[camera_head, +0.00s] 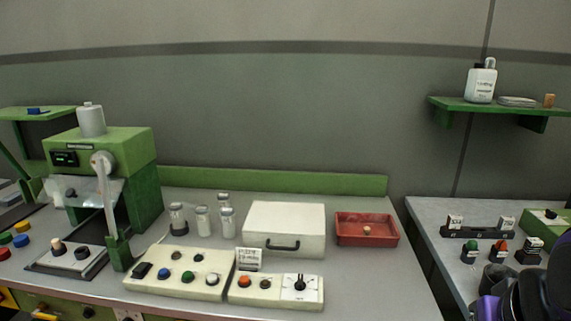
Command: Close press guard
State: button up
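The green press (110,148) stands at the left end of the bench, with a grey cylinder on top and a pale lever on its front. Its guard (88,188) looks like a clear panel with a small dark knob, sticking out below the press head, tilted and raised above the base. The space under it is uncovered at the front. A pale plate (68,258) on the press base carries a light cork-like piece and a dark knob. My gripper is not visible; dark and purple parts at the lower right look like my arm, far from the press.
A control panel (178,283) with coloured buttons and a second panel (262,301) with a dial lie at the front. Several small jars (203,222), a white case (284,214) and a red tray (367,242) stand behind. A second bench (430,215) is at right.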

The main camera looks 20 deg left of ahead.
aim_at(70, 194)
jog(key=k+u, duration=0.15)
jog(key=u, duration=0.95)
jog(key=l+u, duration=0.15)
jog(key=u, duration=1.05)
jog(key=l, duration=0.4)
jog(key=i+l, duration=0.15)
jog(key=l, duration=0.25)
jog(key=i, duration=0.1)
jog(key=k+z, duration=0.2)
jog(key=k, duration=0.2)
jog(key=i+j+z, duration=0.3)
jog(key=j+z, duration=0.3)
jog(key=i+j+z, duration=0.1)
jog(key=j, duration=0.3)
jog(key=i+j+z, duration=0.1)
jog(key=j, duration=0.3)
jog(key=i+j+z, duration=0.1)
jog(key=j, duration=0.3)
jog(key=i+j, duration=0.25)
jog(key=j, duration=0.2)
jog(key=z, duration=0.05)
